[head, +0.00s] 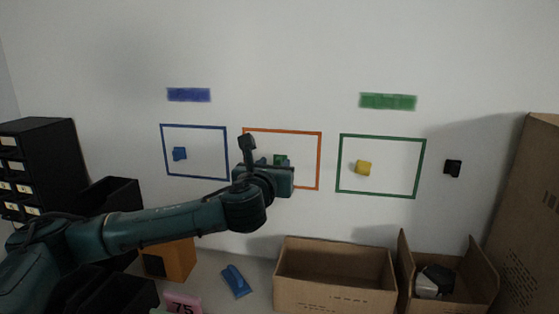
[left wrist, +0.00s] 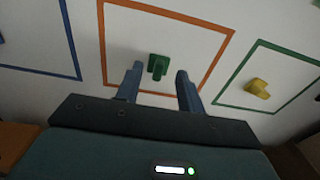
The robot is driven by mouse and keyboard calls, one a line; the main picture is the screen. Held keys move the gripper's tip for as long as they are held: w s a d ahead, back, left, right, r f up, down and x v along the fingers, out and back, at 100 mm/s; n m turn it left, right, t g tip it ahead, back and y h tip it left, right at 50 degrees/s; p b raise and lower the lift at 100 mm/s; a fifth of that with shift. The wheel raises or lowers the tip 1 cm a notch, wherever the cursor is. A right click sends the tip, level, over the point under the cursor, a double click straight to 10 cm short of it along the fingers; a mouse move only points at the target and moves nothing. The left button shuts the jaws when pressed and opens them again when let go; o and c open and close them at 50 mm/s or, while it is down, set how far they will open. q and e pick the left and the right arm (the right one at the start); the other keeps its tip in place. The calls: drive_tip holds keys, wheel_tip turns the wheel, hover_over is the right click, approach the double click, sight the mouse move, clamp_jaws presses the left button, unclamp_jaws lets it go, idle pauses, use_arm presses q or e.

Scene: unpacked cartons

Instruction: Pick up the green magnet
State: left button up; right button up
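The green magnet (left wrist: 157,67) sits on the white wall inside the orange frame (left wrist: 166,12), near its lower middle. In the head view the magnet (head: 281,159) is partly hidden behind my left gripper (head: 284,168). In the left wrist view my left gripper (left wrist: 157,88) is open, with one finger on each side below the magnet. The magnet shows just beyond the fingertips, in the gap between them. I cannot tell whether the fingers reach around it. My right gripper is not in view.
A blue magnet (head: 180,154) is in the blue frame and a yellow magnet (head: 363,168) in the green frame. A black magnet (head: 453,168) is at the right. Below stand an open carton (head: 335,297), a smaller carton (head: 487,285) and black bins (head: 105,192).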

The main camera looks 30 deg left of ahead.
sight(278, 160)
use_arm(q)
drive_tip(key=x, duration=0.3)
drive_tip(key=shift+w+f+p, duration=0.1)
drive_tip(key=shift+w+p, duration=0.2)
drive_tip(key=shift+w, duration=0.05)
drive_tip(key=shift+c, duration=0.6)
clamp_jaws()
